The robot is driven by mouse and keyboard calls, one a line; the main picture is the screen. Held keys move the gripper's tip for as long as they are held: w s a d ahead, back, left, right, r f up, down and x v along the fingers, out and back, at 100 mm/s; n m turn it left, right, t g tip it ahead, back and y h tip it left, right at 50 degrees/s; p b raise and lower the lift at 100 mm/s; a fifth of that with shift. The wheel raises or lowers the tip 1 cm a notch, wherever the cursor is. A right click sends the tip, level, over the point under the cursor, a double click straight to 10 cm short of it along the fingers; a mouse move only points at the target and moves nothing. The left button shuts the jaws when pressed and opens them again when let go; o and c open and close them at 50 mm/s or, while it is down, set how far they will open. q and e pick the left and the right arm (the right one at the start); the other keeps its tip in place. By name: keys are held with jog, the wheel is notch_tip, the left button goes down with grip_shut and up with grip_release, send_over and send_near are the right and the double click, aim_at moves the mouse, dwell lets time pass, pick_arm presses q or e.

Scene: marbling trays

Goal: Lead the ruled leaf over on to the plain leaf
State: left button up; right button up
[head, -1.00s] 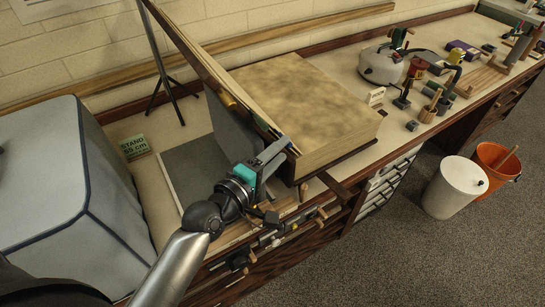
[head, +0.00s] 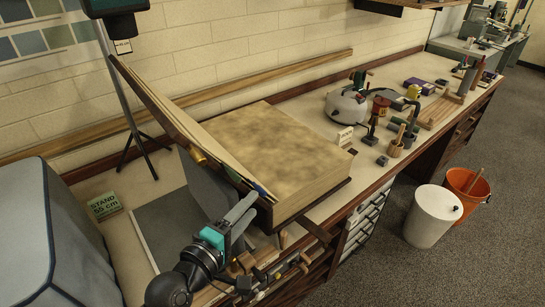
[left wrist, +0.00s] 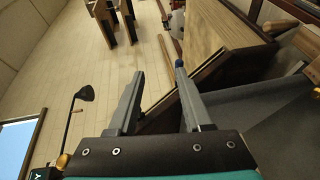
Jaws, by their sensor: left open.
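A large thick book lies open on the bench. Its mottled tan page (head: 275,145) lies flat on the block at the right. A leaf or board with pale sheets along it (head: 180,125) stands tilted up at the left; I see no ruling on it, so I cannot tell which leaf is the ruled one. My left gripper (head: 250,202) is at the near lower corner of this raised part. In the left wrist view its two fingers (left wrist: 159,72) are apart, with a dark board edge (left wrist: 160,105) showing between them. My right gripper is not in view.
A tripod stand (head: 133,140) is behind the book. A kettle-like pot (head: 346,105) and small tools stand at the right. White (head: 433,215) and orange bins (head: 465,190) are on the floor.

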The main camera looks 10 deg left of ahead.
pick_arm(q)
jog(key=s+d+f+m+g, duration=0.4)
jog(key=s+f+m+g, duration=0.35)
jog(key=s+m, duration=0.2)
jog(key=s+a+f+m+g+y, duration=0.3)
jog(key=s+a+m+g+y, duration=0.15)
jog(key=s+m, duration=0.4)
jog(key=s+f+n+g+b, duration=0.15)
jog(key=f+b, duration=0.25)
jog(key=f, duration=1.2)
jog(key=s+f+b, duration=0.3)
jog(key=f+b, duration=0.2)
jog(key=f, duration=1.1)
jog(key=s+a+f+b, duration=0.1)
jog(key=s+f+b, duration=0.3)
jog(key=s+f, duration=0.3)
jog(key=s+a+f+g+b, duration=0.1)
jog(key=s+a+f+b, duration=0.1)
jog(key=s+f, duration=0.5)
notch_tip(320, 180, down, 7)
jog(key=shift+s+a+r+b, duration=0.15)
jog(key=shift+s+a+b, duration=0.15)
jog(key=shift+b, duration=0.6)
